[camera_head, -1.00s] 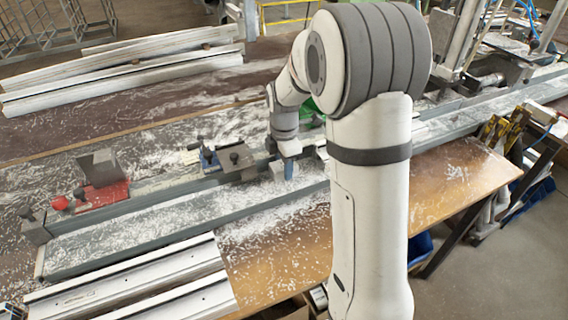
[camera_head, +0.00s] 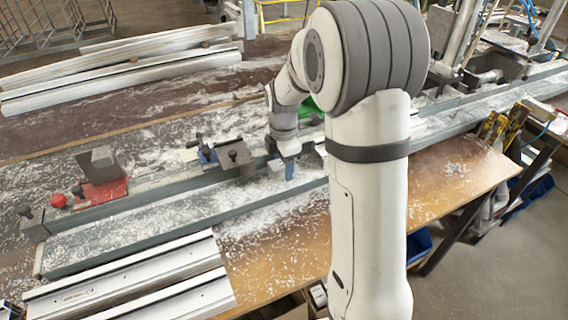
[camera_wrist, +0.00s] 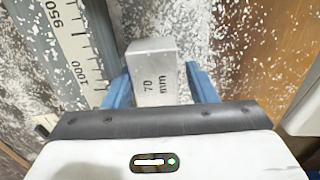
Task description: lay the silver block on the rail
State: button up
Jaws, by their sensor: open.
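The silver block (camera_wrist: 152,62), marked "70 mm", is between the two blue fingers of my gripper (camera_wrist: 157,80) in the wrist view. The fingers are open and stand on either side of the block. In the head view my gripper (camera_head: 283,170) is low over the long grey rail (camera_head: 140,232), with the pale block (camera_head: 275,168) beside its blue finger. White chips cover much of the rail. I cannot tell whether the block's underside rests on the rail, as it is hidden.
A scale strip (camera_wrist: 75,45) runs left of the block. Dark clamps (camera_head: 235,157) and a red fixture (camera_head: 104,194) stand left of my gripper. White profiles (camera_head: 130,278) lie in front, and more profiles (camera_head: 120,75) lie behind. The wooden bench top (camera_head: 440,185) at right is mostly clear.

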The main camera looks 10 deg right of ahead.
jog(key=shift+w+r, duration=0.2)
jog(key=shift+w, duration=0.1)
notch_tip(320, 180, up, 7)
jog(key=shift+s+f, duration=0.1)
jog(key=shift+f, duration=0.1)
jog(key=shift+s+r, duration=0.1)
jog(key=shift+r, duration=0.35)
jog(key=shift+s+r+m, duration=0.2)
jog(key=shift+s+m, duration=0.1)
jog(key=s+r+m+t, duration=0.1)
jog(key=s+m+t, duration=0.1)
jog(key=s+m, duration=1.7)
jog(key=s, duration=0.3)
jog(key=shift+s+d+r+m+t, duration=0.15)
jog(key=shift+s+r+m+t, duration=0.1)
jog(key=shift+s+m+t, duration=0.05)
jog(key=shift+c, duration=0.6)
